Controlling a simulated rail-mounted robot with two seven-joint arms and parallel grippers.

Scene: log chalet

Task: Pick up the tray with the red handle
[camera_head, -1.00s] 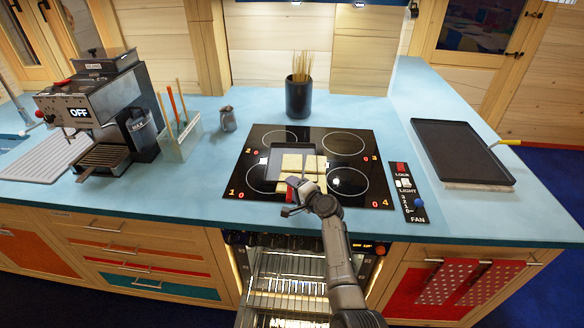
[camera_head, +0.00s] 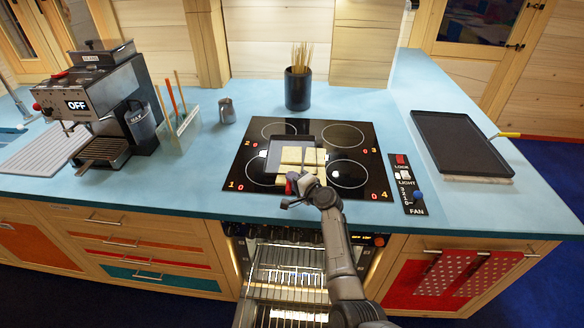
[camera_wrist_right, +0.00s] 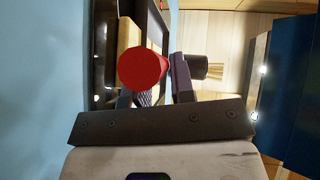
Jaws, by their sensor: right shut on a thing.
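The tray with the red handle (camera_head: 279,153) is a dark, shallow tray over the black cooktop, with several pale tan slabs (camera_head: 303,157) on it. Its red handle (camera_head: 291,182) points toward the front edge of the counter, and its round red end (camera_wrist_right: 142,68) shows in the right wrist view. My right gripper (camera_head: 300,187) is shut on this handle, with its fingers partly hidden behind the red end in the wrist view. I cannot tell whether the tray touches the cooktop. My left gripper is not in view.
A second dark tray (camera_head: 462,143) with a yellow handle lies on the right counter. A black pot with sticks (camera_head: 298,90) stands behind the cooktop (camera_head: 348,135). A coffee machine (camera_head: 100,105) and metal jug (camera_head: 227,110) are left. The oven below is open with racks (camera_head: 285,275).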

